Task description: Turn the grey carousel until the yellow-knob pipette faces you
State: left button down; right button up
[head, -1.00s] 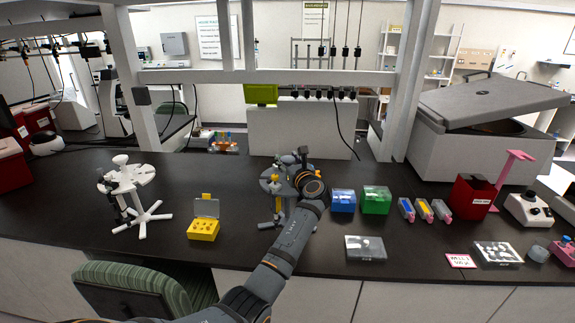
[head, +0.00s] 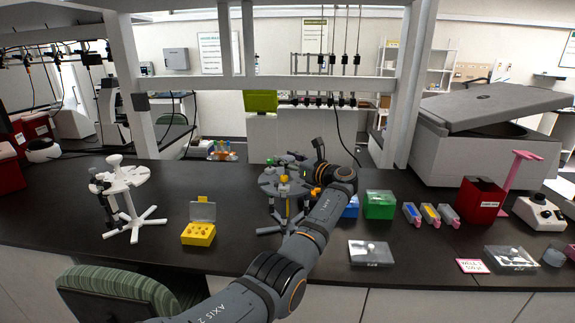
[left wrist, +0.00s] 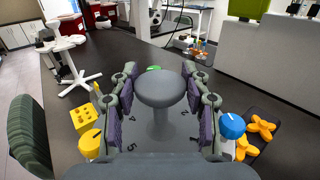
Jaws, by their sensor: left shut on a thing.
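The grey carousel (head: 268,181) stands on the bench mid-view, with several pipettes around it. The yellow-knob pipette (head: 284,179) hangs on its near side, upright; its yellow knob also shows at lower left in the left wrist view (left wrist: 90,143). My left gripper (head: 298,171) reaches over the carousel from the right. In the left wrist view its fingers (left wrist: 163,100) are shut on the grey round-topped centre post (left wrist: 160,88). A blue knob (left wrist: 232,126) shows at right and a green one (left wrist: 153,68) beyond the post. My right gripper is out of view.
A white carousel (head: 126,180) and an open yellow box (head: 198,233) stand to the left. A blue box (head: 351,207), partly behind my arm, and a green box (head: 379,205) stand close on the right. A clear-lidded box (head: 371,253) lies nearer the front edge.

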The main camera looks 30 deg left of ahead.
pick_arm(q)
jog(key=shift+g, duration=0.3)
dwell(0.4)
jog(key=c, duration=0.6)
grip_release()
jog(key=d, duration=0.4)
jog(key=s+d, duration=0.1)
jog(key=d, duration=0.3)
jog(key=s+d, duration=0.1)
jog(key=d, duration=0.2)
jog(key=shift+d, duration=0.4)
jog(key=shift+f, duration=0.1)
